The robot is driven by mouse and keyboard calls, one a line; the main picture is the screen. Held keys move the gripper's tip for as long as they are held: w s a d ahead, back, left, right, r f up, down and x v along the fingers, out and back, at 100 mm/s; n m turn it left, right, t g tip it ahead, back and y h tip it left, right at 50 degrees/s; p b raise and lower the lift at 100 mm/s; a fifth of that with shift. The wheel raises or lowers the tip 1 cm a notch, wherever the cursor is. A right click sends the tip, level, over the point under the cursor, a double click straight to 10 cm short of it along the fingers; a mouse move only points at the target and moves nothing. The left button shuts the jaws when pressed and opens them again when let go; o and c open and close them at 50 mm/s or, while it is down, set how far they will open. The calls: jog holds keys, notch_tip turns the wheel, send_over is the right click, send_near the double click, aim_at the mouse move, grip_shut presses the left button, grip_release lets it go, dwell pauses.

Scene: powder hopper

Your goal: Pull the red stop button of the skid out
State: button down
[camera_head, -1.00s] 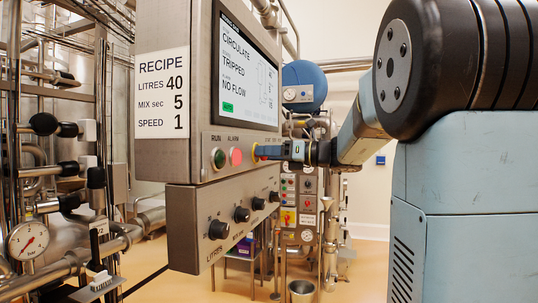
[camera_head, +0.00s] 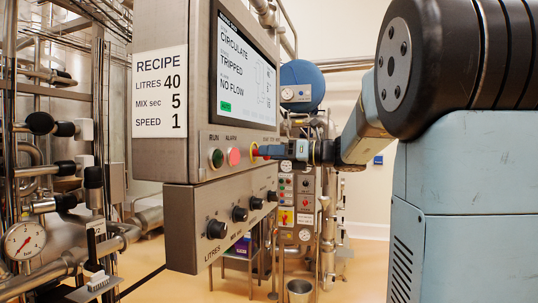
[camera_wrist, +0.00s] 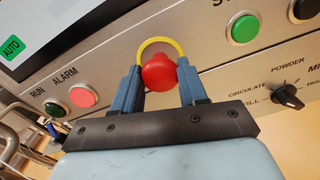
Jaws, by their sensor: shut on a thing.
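The red stop button (camera_wrist: 159,72) sits on the steel panel, with a yellow ring (camera_wrist: 160,42) behind it. In the wrist view my gripper (camera_wrist: 160,78) has one blue finger on each side of the red head and is shut on it. In the head view my gripper (camera_head: 266,151) reaches the panel from the right. Its fingers hide most of the button there, and only a bit of red and yellow (camera_head: 255,150) shows.
Beside the button are a green RUN lamp (camera_head: 216,158) and a red ALARM lamp (camera_head: 233,156). The screen (camera_head: 247,75) above reads CIRCULATE, TRIPPED, NO FLOW. Black knobs (camera_head: 217,229) line the lower panel. A green button (camera_wrist: 243,29) and a selector knob (camera_wrist: 288,96) are to the right in the wrist view.

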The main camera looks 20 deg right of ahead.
jog(key=shift+d, duration=0.2)
jog(key=c, duration=0.8)
grip_release()
jog(key=shift+d, duration=0.15)
jog(key=shift+c, duration=0.2)
jog(key=shift+o, duration=1.3)
jog(key=v, duration=1.3)
jog(key=shift+s+d, duration=0.2)
jog(key=shift+s, duration=0.1)
jog(key=shift+f, duration=0.1)
